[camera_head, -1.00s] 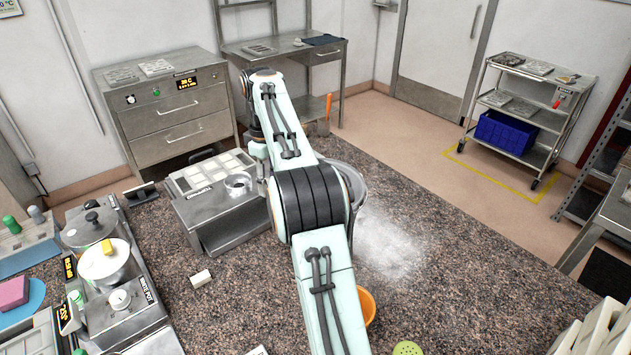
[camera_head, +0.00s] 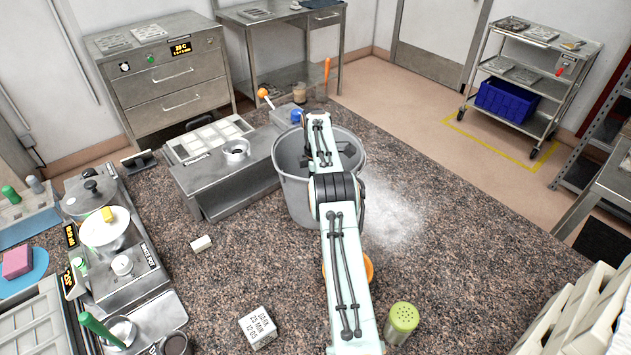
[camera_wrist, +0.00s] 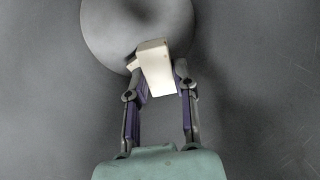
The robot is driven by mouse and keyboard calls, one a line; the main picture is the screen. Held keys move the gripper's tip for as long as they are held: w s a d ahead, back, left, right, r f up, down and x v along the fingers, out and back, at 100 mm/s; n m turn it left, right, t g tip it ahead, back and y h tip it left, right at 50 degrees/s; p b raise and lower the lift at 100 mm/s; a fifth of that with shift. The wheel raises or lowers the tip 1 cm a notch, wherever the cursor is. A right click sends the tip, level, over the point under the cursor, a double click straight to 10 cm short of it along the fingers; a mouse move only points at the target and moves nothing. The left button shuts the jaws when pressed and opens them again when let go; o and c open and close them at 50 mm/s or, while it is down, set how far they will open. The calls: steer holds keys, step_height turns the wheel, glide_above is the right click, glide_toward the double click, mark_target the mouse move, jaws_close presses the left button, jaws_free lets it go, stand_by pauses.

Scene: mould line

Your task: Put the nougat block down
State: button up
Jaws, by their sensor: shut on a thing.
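My gripper (camera_wrist: 160,78) is shut on a cream-white block, the nougat block (camera_wrist: 157,74), which sits tilted between its fingertips in the wrist view. Beyond the block is a round grey surface with darker grey around it, which looks like the inside of the grey bin (camera_head: 296,196). In the head view my arm reaches over this bin, and the bin's mouth lies around its far end. The held block cannot be made out there. I cannot tell whether the block touches the bin floor.
A small white block (camera_head: 201,243) lies on the speckled counter, left of the bin. A printed white box (camera_head: 257,325) and a green shaker (camera_head: 402,322) stand in front. An orange bowl (camera_head: 368,269) is partly behind my arm. A steel stand (camera_head: 235,178) is left of the bin.

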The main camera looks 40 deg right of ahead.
steer(key=shift+f, duration=3.1)
steer(key=shift+f, duration=0.2)
steer(key=o, duration=0.8)
steer(key=shift+o, duration=0.2)
step_height(320, 180, up, 12)
steer(key=shift+r, duration=0.25)
